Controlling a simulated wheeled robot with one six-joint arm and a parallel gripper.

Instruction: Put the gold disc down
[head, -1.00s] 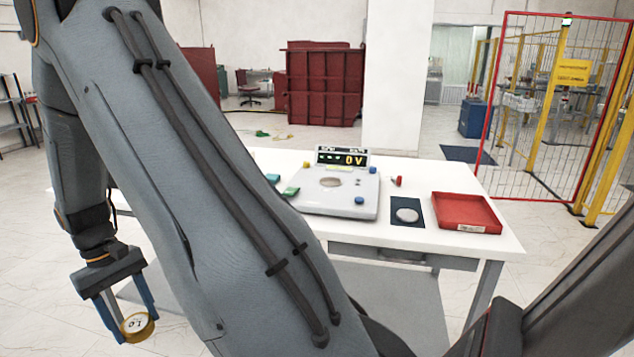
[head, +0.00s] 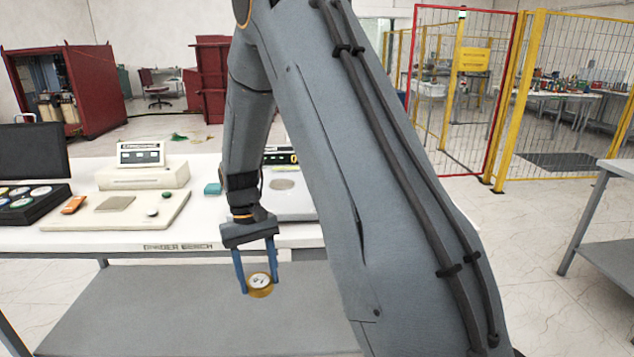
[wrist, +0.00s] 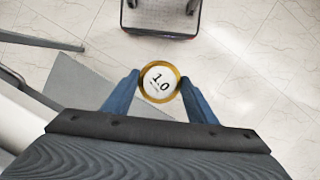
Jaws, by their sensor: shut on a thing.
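The gold disc (head: 260,284) has a gold rim and a white face; in the wrist view the disc (wrist: 160,82) reads "1.0". My gripper (head: 258,283) is shut on it, with one blue finger on each side, and it also shows in the wrist view (wrist: 160,84). In the head view the disc hangs in front of the white bench (head: 200,236), lower in the picture than the bench's front edge. In the wrist view floor and a grey lower surface show beneath the disc.
On the bench are a pale instrument with a flat plate (head: 115,204), a black tray of coloured discs (head: 30,206), an orange item (head: 74,205) and a teal block (head: 212,189). A grey table (head: 610,165) stands at the right.

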